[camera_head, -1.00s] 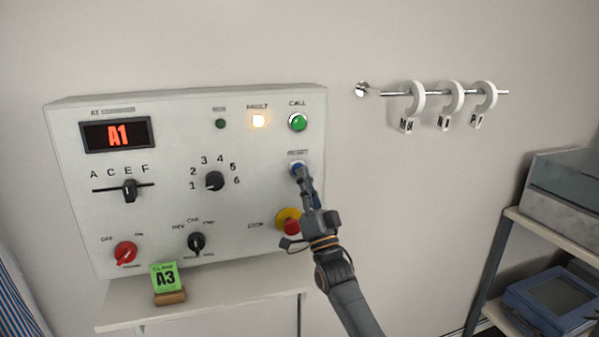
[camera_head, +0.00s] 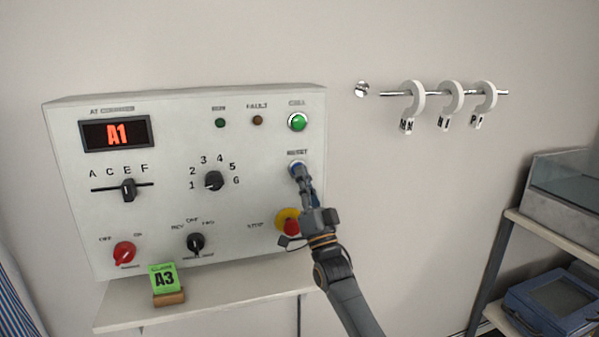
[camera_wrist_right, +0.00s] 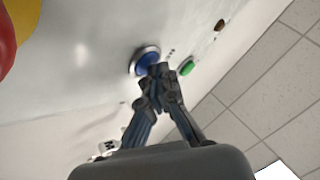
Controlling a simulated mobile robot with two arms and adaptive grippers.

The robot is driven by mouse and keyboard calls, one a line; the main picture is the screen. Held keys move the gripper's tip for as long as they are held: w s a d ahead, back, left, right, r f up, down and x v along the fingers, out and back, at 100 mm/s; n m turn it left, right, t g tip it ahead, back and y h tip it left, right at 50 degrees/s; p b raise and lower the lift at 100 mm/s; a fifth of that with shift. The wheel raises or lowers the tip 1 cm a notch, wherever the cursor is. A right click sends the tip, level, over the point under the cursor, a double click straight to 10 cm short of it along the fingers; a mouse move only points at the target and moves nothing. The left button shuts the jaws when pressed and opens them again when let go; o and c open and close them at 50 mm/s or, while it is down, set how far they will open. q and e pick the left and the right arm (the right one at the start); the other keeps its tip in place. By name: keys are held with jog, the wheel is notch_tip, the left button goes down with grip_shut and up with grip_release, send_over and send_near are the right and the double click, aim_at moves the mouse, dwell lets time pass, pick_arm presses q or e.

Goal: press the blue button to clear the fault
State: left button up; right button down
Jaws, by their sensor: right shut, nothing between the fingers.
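The blue button (camera_head: 297,166) sits on the right side of the white control panel (camera_head: 180,110), under the label RESET. My right gripper (camera_head: 302,178) is shut and empty, its fingertips at the button and covering part of it. In the right wrist view the blue button (camera_wrist_right: 147,62) shows in its metal ring, with the shut fingertips (camera_wrist_right: 160,70) at its edge; I cannot tell whether they touch. The fault lamp (camera_head: 257,120) is dark. The display (camera_head: 116,134) reads A1. My left gripper is not in view.
The green call button (camera_head: 297,122) is above, and the red stop button on yellow (camera_head: 287,220) is below, close to my right gripper. A green A3 card (camera_head: 164,279) stands on the shelf (camera_head: 220,304). A rail with white rings (camera_head: 445,94) is at the right.

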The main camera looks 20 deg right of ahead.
jog(key=shift+s+p, duration=0.65)
jog(key=shift+s, duration=0.2)
jog(key=s+p, duration=0.3)
jog(key=s, duration=0.2)
jog(key=shift+d, duration=0.1)
jog(key=shift+f, duration=0.2)
